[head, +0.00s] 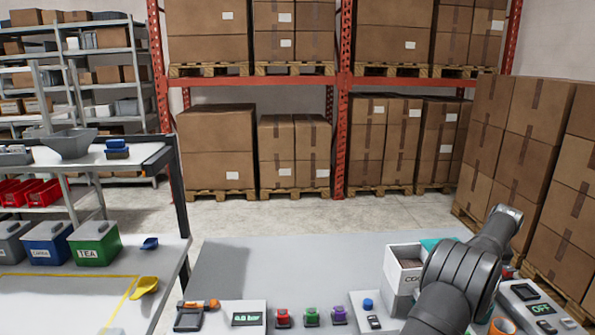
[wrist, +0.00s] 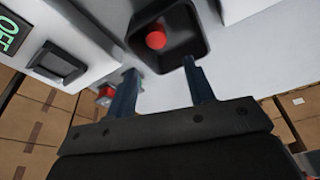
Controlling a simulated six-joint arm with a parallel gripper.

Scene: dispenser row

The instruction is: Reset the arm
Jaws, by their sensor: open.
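My arm (head: 465,270) reaches over the right side of the grey workbench (head: 235,270) in the head view, bent at a dark joint. Its fingers cannot be made out there. In the wrist view my gripper (wrist: 158,65) is open, its two dark fingers apart with nothing held between them. Beyond the fingertips is a dark square recess or cup (wrist: 178,22) with a round red piece (wrist: 156,40) in it. Whether the fingers touch anything there cannot be told.
A white dispenser box (head: 404,275) stands beside my arm. A unit with an OFF display (head: 541,309) is at the right. Small red (head: 282,318), green (head: 311,316) and purple (head: 338,315) pieces line the front. Stacked cartons (head: 535,130) stand behind. The bench's left-middle is clear.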

